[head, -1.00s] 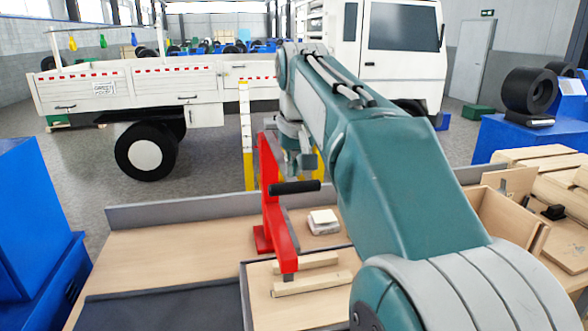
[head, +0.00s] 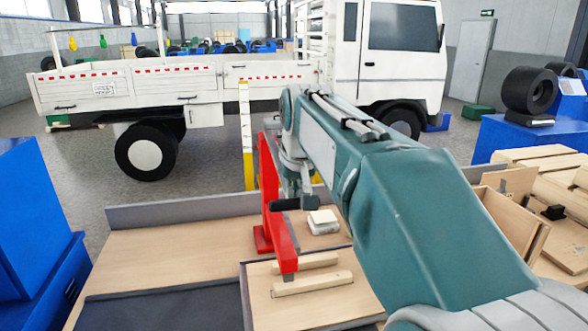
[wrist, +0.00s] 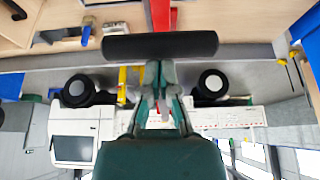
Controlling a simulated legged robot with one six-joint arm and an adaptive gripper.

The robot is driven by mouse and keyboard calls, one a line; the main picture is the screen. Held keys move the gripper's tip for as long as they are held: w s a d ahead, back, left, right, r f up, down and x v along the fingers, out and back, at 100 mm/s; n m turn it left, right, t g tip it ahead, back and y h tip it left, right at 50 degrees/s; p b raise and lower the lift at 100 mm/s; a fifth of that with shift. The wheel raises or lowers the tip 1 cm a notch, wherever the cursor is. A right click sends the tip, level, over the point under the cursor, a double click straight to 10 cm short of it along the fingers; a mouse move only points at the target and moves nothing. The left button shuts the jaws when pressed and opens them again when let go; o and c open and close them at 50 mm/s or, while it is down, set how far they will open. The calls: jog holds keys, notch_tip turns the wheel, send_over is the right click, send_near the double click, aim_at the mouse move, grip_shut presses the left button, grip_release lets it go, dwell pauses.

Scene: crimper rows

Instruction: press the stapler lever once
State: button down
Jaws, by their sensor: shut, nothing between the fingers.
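The stapler is a red frame (head: 273,215) on the wooden bench, with a tall red upright and a red arm reaching toward the near side. Its lever ends in a black cylindrical handle (head: 284,204), which lies across the top of the wrist view (wrist: 160,45). My gripper (head: 306,202) is shut and empty, pointing down at the right part of the handle in the head view. In the wrist view my gripper's fingers (wrist: 158,72) end close against the middle of the handle. I cannot clearly see the contact itself.
A small pale block stack (head: 322,222) stands right of the stapler. Wooden boxes (head: 510,215) stand at the right. The bench left of the stapler (head: 170,260) is clear.

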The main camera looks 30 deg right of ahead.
jog(key=w+f+t, duration=0.1)
jog(key=w+f, duration=0.1)
jog(key=f, duration=0.6)
jog(key=w+f+t, duration=0.1)
jog(key=f, duration=0.8)
jog(key=shift+w+d+t+h, duration=0.35)
jog(key=shift+d+t+h, duration=0.05)
jog(key=shift+d, duration=0.05)
jog(key=v, duration=1.3)
jog(key=shift+d+r, duration=0.2)
jog(key=shift+r, duration=0.35)
jog(key=shift+a, duration=0.3)
